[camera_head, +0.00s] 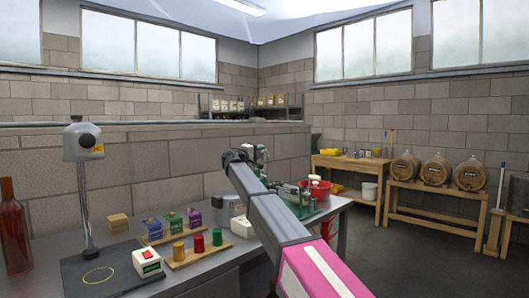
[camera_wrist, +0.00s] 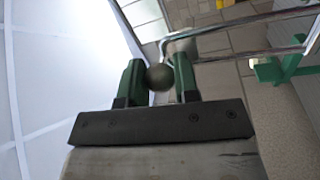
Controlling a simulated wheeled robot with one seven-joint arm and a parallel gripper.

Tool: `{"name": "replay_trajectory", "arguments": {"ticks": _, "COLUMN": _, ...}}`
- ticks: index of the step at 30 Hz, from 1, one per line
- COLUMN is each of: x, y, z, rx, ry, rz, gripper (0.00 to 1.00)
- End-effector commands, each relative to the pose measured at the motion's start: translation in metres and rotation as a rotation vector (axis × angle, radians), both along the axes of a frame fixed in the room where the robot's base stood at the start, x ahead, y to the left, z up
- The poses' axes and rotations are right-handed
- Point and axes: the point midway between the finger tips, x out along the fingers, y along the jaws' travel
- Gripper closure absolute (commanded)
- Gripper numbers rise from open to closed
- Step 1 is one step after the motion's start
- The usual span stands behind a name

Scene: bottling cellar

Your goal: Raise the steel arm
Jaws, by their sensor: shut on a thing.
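In the wrist view, the green fingers of my gripper (camera_wrist: 159,70) are closed on a dull round knob (camera_wrist: 159,78). Bright steel bars (camera_wrist: 250,50) of the steel arm run from just beyond the knob to the upper right, where a green frame part (camera_wrist: 285,68) shows. The exact join between knob and bars is hidden. In the head view, a green machine (camera_head: 306,200) with steel parts stands at the right end of the bench. My own arm reaches across and covers part of it. My gripper's fingers cannot be made out there.
A red bowl (camera_head: 320,189) is beyond the machine. Barrels (camera_head: 436,170) stand right.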

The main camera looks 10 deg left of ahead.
Motion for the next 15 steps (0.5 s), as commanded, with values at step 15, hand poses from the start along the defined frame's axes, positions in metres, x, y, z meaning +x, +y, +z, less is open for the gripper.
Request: {"name": "replay_trajectory", "arguments": {"ticks": 15, "x": -0.023, "y": 0.017, "z": -0.011, "rx": -0.151, "ry": -0.193, "rz": -0.002, "gripper": 1.0}}
